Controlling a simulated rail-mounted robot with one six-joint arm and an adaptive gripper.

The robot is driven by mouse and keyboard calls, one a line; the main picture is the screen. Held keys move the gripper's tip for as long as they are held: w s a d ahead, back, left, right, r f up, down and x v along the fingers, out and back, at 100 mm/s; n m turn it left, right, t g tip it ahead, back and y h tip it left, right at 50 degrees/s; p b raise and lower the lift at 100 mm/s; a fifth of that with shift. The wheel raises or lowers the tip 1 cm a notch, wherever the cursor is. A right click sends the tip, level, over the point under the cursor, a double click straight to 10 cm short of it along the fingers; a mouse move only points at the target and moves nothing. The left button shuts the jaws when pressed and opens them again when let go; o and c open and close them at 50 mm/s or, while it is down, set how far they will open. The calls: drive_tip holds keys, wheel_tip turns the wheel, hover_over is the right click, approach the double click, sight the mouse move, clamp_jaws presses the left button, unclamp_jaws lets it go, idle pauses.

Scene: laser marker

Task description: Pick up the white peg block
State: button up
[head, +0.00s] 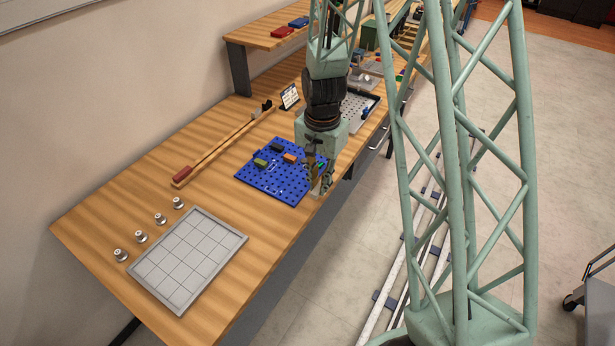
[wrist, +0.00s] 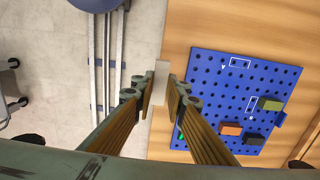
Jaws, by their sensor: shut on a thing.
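My gripper (wrist: 160,92) is shut on the white peg block (wrist: 161,76), a small pale block that shows between the two fingertips in the wrist view. In that view the block lies over the table's front edge, beside the blue peg board (wrist: 212,82) and apart from it. In the head view my gripper (head: 321,188) hangs at the board's right side, near the table's front edge. The white block is hard to make out there. I cannot tell how high it is held.
Olive (wrist: 270,103), orange (wrist: 230,129) and dark (wrist: 253,138) blocks sit on the peg board. A grey gridded tray (head: 190,258) and several small metal knobs (head: 160,218) stand left. A wooden rail (head: 220,148) lies behind. Table between tray and board is clear.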

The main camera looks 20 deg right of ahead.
drive_tip(key=shift+s+d+r, duration=0.1)
drive_tip(key=shift+s+d, duration=0.15)
drive_tip(key=shift+s, duration=0.35)
drive_tip(key=shift+s+d+r, duration=0.1)
drive_tip(key=shift+s+d, duration=0.2)
drive_tip(key=shift+s, duration=0.25)
drive_tip(key=shift+s+d, duration=0.25)
drive_tip(key=shift+s, duration=0.35)
